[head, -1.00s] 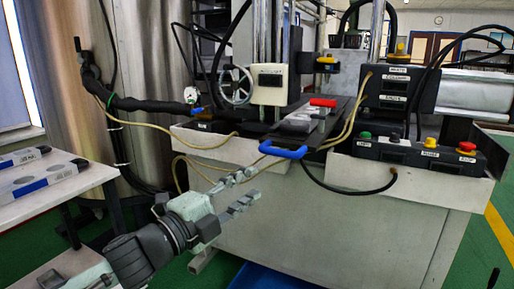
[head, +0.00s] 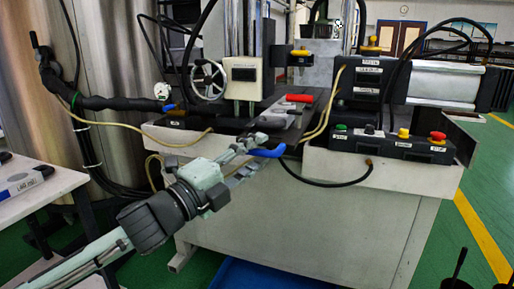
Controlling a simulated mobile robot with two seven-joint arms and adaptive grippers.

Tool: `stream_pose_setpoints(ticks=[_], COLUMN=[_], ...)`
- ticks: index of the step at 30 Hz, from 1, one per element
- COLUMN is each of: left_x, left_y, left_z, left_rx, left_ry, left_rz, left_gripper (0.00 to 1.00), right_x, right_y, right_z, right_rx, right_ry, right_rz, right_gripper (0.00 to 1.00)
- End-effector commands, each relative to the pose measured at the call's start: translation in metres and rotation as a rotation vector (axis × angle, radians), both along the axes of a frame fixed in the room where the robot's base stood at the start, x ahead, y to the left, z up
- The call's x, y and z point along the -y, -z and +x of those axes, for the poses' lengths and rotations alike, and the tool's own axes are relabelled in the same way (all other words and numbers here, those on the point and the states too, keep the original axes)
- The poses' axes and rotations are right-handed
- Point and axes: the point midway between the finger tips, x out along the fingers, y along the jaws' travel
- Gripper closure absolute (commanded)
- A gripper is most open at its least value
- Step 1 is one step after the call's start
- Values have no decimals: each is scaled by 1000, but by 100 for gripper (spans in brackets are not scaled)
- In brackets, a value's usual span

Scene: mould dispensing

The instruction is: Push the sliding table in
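The sliding table (head: 306,121) is a dark plate on the front of the machine, with a blue handle (head: 268,152) at its near end. It sticks out a little past the machine's front edge. A grey metal mould (head: 278,118) with a red grip (head: 299,98) lies on it. My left gripper (head: 256,153) reaches up from the lower left with its fingers apart. Its fingertips are at the left end of the blue handle; whether they touch it I cannot tell.
A control box (head: 380,145) with coloured buttons stands right of the table. A handwheel (head: 207,80) and hoses are at the left. A white side table (head: 60,185) stands at far left. A black cable (head: 325,183) hangs below the handle.

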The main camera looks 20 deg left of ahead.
Motion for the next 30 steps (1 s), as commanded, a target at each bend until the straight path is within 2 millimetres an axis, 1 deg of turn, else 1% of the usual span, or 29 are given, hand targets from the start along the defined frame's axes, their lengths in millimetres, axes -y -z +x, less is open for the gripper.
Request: stream_pose_setpoints(ticks=[4,11,12,20,30], left_x=[3,4,4,3,3], left_y=[-1,-1,-1,-1,-1], left_z=[6,6,6,6,6], left_rx=[0,0,0,0,0], left_ry=[1,1,1,1,1], left_rz=[1,1,1,1,1], left_gripper=[66,66,67,99,100], right_x=[0,-1,-1,0,-1], right_y=[4,4,4,4,4], right_z=[0,1,1,1,1], right_rx=[-2,-2,-2,-2,-1], right_ry=[0,0,0,0,-1], right_rz=[3,3,3,3,3], right_gripper=[60,60,60,60,60])
